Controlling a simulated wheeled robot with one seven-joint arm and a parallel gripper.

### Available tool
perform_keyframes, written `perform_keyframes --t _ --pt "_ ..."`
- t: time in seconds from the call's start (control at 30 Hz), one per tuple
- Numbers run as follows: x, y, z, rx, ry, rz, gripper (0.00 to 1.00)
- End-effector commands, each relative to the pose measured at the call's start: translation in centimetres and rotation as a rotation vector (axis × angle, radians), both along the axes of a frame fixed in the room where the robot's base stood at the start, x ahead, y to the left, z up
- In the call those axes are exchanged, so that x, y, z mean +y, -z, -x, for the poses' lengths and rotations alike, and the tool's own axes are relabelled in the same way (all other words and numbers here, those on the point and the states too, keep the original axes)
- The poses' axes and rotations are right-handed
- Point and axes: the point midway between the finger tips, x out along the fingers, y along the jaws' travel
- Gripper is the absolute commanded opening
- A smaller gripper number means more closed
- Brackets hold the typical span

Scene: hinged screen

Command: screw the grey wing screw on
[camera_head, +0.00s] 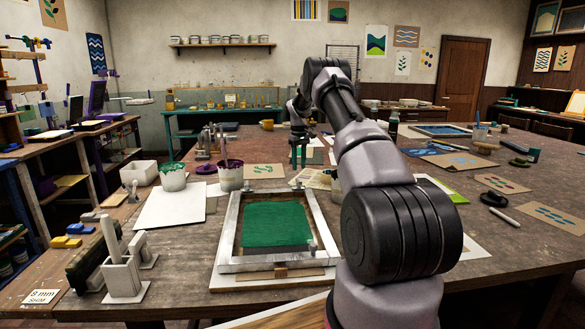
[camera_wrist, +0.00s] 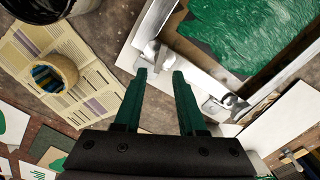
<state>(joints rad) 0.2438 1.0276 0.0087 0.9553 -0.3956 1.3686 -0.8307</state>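The hinged screen (camera_head: 229,238) has a grey frame and a green mesh and lies on a pale board on the table. Two small grey metal hinge clamps stand at its far edge, a left one (camera_head: 243,187) and a right one (camera_head: 298,184). In the wrist view one clamp (camera_wrist: 150,53) is just beyond my fingertips, and the other (camera_wrist: 225,106), with wing-like lobes, is to their right. I cannot tell which part is the grey wing screw. My gripper (camera_wrist: 159,73) has teal fingers, apart and empty. In the head view it hangs (camera_head: 299,158) beyond the screen's far edge.
A printed sheet (camera_wrist: 65,75) with a round holder (camera_wrist: 52,72) lies left in the wrist view. A dark pot (camera_wrist: 35,8) is close by.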

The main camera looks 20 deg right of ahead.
Motion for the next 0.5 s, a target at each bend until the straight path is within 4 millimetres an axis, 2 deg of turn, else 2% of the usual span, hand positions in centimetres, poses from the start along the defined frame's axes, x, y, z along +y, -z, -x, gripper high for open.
perform_keyframes --t 0.17,0.5 --pt "0.0 1.5 0.0 0.002 -0.001 -0.001 0.40" --pt "0.0 6.5 0.1 0.002 0.001 -0.001 0.40"
